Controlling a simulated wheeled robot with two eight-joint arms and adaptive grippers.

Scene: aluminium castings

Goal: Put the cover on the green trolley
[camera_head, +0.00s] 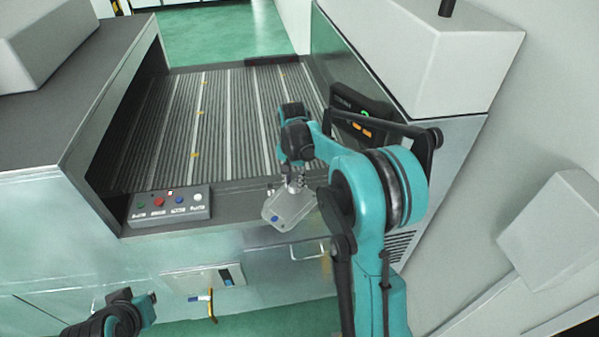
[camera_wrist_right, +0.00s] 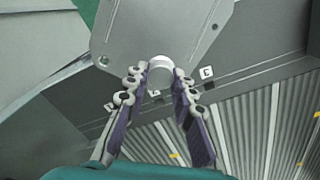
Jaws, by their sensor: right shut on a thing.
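The cover (camera_head: 288,209) is a light grey metal plate with cut corners, a blue dot and a small round boss. My right gripper (camera_head: 296,182) is shut on the boss and holds the plate at the conveyor's front edge in the head view. In the right wrist view the cover (camera_wrist_right: 140,28) fills the top, and the fingers (camera_wrist_right: 161,73) close on the boss from both sides. Whether the plate touches the conveyor edge, I cannot tell. Of my left arm only dark and teal links show at the lower left, without fingers. I see no green trolley.
A ribbed conveyor (camera_head: 225,110) runs back between grey machine housings (camera_head: 425,55). A button panel (camera_head: 170,204) sits on its front left edge. A handle (camera_head: 308,250) sticks out below the cover. Green floor (camera_head: 220,35) shows behind.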

